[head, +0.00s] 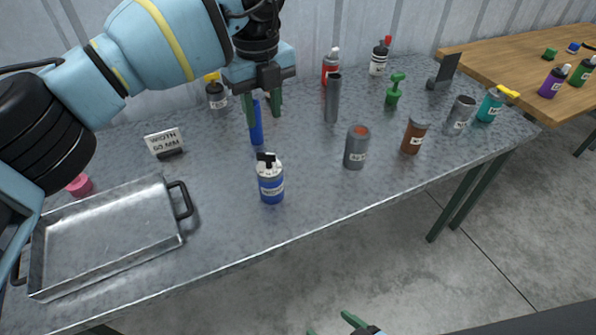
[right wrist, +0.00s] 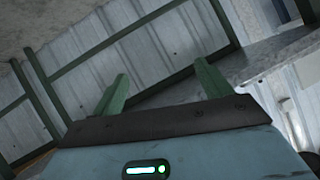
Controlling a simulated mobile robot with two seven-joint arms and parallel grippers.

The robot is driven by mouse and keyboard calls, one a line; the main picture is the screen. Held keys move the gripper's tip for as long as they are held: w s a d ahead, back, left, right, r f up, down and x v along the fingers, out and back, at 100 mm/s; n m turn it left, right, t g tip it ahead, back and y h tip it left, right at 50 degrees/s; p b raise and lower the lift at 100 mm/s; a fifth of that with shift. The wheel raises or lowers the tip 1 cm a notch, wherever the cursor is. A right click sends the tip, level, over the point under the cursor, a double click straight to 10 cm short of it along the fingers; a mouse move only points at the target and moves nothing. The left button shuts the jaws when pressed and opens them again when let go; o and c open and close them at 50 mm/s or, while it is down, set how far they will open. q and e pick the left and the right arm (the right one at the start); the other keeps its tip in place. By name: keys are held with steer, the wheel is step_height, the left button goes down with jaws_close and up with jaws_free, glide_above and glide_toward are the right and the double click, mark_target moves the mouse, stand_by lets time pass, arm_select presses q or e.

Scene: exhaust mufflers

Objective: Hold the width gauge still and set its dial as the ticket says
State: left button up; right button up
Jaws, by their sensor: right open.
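The ticket (head: 165,142), a small white sign on a dark stand reading "WIDTH 50 MM", stands at the left of the metal bench. A blue can (head: 270,183) with a black top and a white label stands near the bench's middle; it may be the width gauge, but its label is too small to read. My left gripper (head: 263,115) is open above and behind this can, pointing down. A slim blue cylinder (head: 257,133) shows by its fingers; I cannot tell whether they touch. My right gripper (head: 332,325) is open and empty below the bench's front edge; its fingers show in the right wrist view (right wrist: 160,85).
A metal tray (head: 110,245) with black handles lies at the left. Grey (head: 357,147) and brown (head: 414,135) cans, a grey tube (head: 333,98) and several bottles stand on the right half. A wooden table (head: 515,70) is beyond. The bench's front middle is clear.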

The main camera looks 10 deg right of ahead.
steer(key=w+a+r+n+g+y, duration=0.25)
steer(key=w+a+r+y, duration=0.2)
steer(key=r, duration=0.35)
steer(key=w+a+r+n+g+y, duration=0.1)
steer(key=w+a+r+n+y, duration=0.25)
steer(key=a+r, duration=0.35)
steer(key=n+h, duration=0.3)
glide_toward(270, 176)
steer(key=shift+t, duration=0.25)
steer(key=w+f, duration=0.1)
steer(key=w+a+f, duration=0.2)
steer(key=shift+w+f, duration=0.15)
steer(key=shift+f, duration=0.15)
steer(key=shift+x, duration=3.85)
steer(key=shift+f, duration=0.1)
steer(key=c, duration=1.1)
